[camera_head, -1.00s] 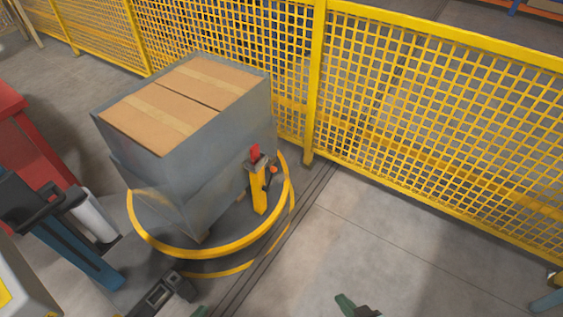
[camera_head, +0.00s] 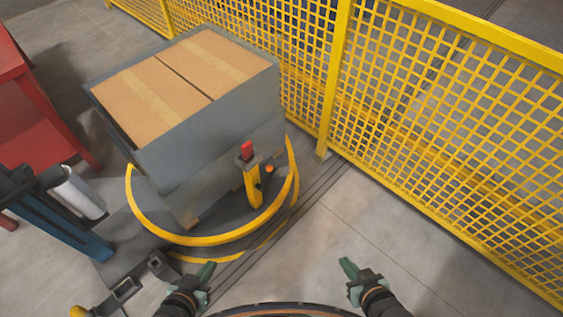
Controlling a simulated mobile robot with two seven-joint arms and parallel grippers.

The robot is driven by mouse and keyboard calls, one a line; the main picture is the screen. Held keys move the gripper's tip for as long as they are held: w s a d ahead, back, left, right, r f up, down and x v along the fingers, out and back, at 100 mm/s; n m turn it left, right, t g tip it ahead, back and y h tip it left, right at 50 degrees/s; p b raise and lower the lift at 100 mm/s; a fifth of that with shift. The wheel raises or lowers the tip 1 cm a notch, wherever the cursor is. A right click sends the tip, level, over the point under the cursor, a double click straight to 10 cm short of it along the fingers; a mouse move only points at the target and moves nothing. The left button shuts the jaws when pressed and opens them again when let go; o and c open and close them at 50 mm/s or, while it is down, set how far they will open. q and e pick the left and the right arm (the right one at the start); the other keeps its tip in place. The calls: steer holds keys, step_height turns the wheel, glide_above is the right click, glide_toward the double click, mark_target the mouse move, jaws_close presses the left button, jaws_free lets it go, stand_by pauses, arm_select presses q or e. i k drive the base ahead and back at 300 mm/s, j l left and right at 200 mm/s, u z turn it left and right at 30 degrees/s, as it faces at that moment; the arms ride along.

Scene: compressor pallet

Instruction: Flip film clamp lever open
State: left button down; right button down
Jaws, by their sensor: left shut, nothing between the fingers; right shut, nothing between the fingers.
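The film clamp is a short yellow post (camera_head: 252,186) with a red block (camera_head: 247,149) on top. It stands on the turntable's near right side, beside the grey-wrapped pallet load (camera_head: 215,150). A small orange knob (camera_head: 268,169) shows on a dark lever at the post's right side. My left gripper (camera_head: 207,271) is shut and empty, below and left of the post, apart from it. My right gripper (camera_head: 346,264) is shut and empty over the floor, to the right and nearer me. Neither gripper touches the clamp.
A yellow ring edge (camera_head: 215,240) borders the turntable. A yellow mesh fence (camera_head: 450,130) runs behind and right. A blue mast with a white film roll (camera_head: 82,195) stands at left, near a red table (camera_head: 30,115). Floor at right is clear.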

mark_target(269, 168)
steer(key=i+l+u, duration=0.1)
steer(key=l, duration=0.25)
steer(key=i+l, duration=0.3)
steer(key=i+l+u, duration=0.15)
steer(key=l, duration=0.25)
steer(key=i+l+u, duration=0.1)
steer(key=l, duration=0.25)
steer(key=i, duration=0.05)
